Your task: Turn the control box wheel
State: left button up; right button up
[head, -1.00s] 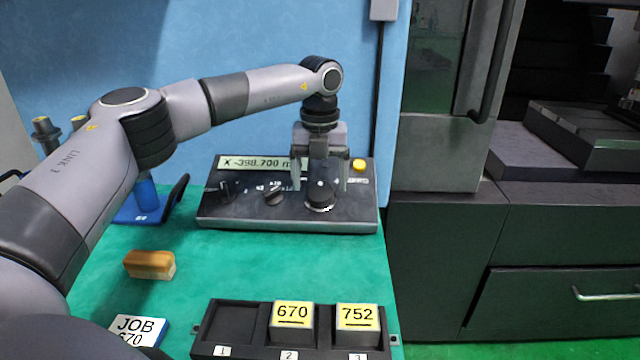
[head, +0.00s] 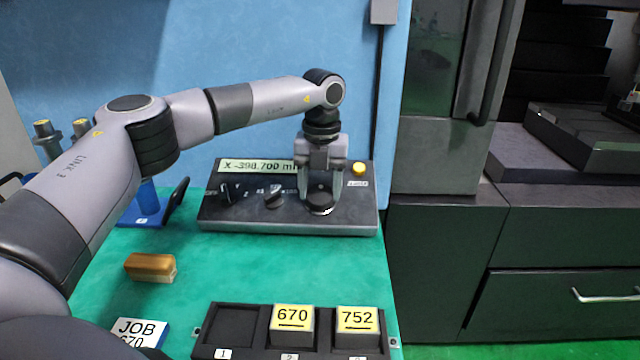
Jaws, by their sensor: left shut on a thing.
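The control box (head: 240,222) is a dark sloped panel at the back of the green table. Its display (head: 257,167) reads X -398.700, with the end hidden behind my gripper. The wheel (head: 319,205) is a dark round knob with a pale marked rim on the right half of the panel. My left gripper (head: 319,198) points down over the wheel and is shut on it, one finger on each side. My right gripper is not in view.
A smaller knob (head: 274,197), a switch (head: 226,192) and a yellow button (head: 358,168) are on the panel. In front lie a brown-topped block (head: 150,267), a JOB card (head: 138,331) and a black tray (head: 232,306) holding blocks 670 (head: 292,319) and 752 (head: 357,320). The table's middle is clear.

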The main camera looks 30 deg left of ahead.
pick_arm(q)
jog(key=shift+r+m+p, duration=0.25)
jog(key=shift+m+p, duration=0.35)
jog(key=shift+p, duration=0.1)
jog(key=shift+m+y+p, duration=0.3)
jog(key=shift+m+p, duration=0.1)
jog(key=shift+w+d+m+y+p, duration=0.15)
jog(key=shift+m+y+p, duration=0.35)
jog(key=shift+m+p, duration=0.65)
jog(key=m+y+p, duration=0.1)
jog(key=m, duration=0.3)
jog(key=shift+d+f+y+p, duration=0.15)
jog(key=shift+d+y+p, duration=0.05)
jog(key=shift+y+p, duration=0.2)
jog(key=m+y, duration=0.1)
jog(key=m, duration=0.1)
jog(key=m+p, duration=0.1)
jog(key=m, duration=0.2)
jog(key=shift+d+f+m+t+y, duration=0.15)
jog(key=shift+m+t+y, duration=0.15)
jog(key=shift+y, duration=0.1)
jog(key=m, duration=0.2)
jog(key=m+t, duration=0.1)
jog(key=shift+s+d+m+y, duration=0.1)
jog(key=shift+s+m+y, duration=0.15)
jog(key=shift+y, duration=0.15)
jog(key=shift+s+f+m+t, duration=0.1)
jog(key=shift+m+t, duration=0.5)
jog(key=shift+m, duration=0.9)
